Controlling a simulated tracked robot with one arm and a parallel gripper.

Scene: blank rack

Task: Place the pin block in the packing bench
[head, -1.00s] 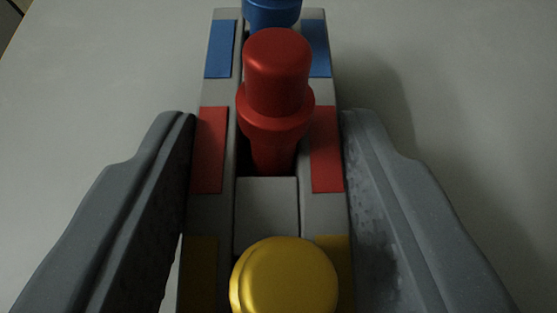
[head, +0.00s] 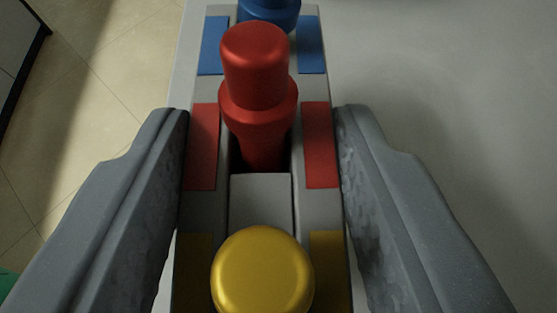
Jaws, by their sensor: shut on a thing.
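The pin block (head: 262,200) is a long grey block with blue, red and yellow colour patches along its two sides. A red pin (head: 257,90) stands in its middle, a yellow pin (head: 262,272) at the near end and a blue pin (head: 268,12) at the far end, cut off by the top edge. My gripper (head: 262,120) is shut on the pin block, one finger on each long side, near the red patches. The bottom of the block is hidden. I cannot tell which surface here is the packing bench.
A plain light grey surface (head: 450,90) spreads below and to the right, and looks clear. Its edge runs close to the block's left side. Beyond it at left is a tiled floor (head: 110,65), with a white, dark-edged thing (head: 15,45) at the upper left.

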